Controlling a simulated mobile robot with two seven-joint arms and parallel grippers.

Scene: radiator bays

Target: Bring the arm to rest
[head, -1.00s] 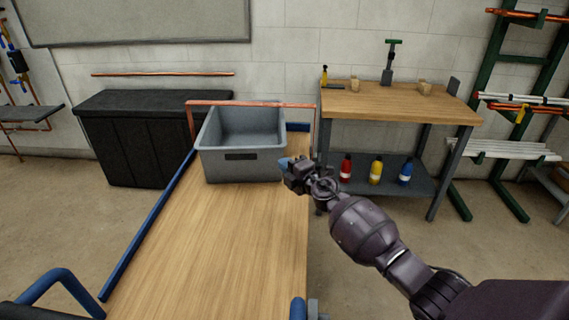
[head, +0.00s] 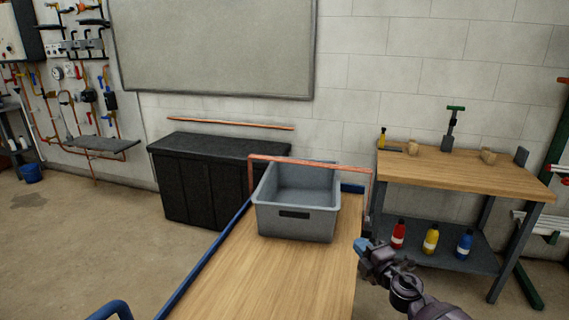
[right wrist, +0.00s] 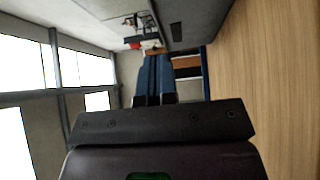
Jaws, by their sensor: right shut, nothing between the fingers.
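My right gripper (head: 362,246) is beside the right edge of the wooden cart top, near the grey bin's front right corner and apart from the bin. In the right wrist view its two blue fingers (right wrist: 154,78) are together with nothing between them. The right arm comes in from the lower right of the head view. My left gripper is not in view.
A black cabinet (head: 205,185) stands behind at left.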

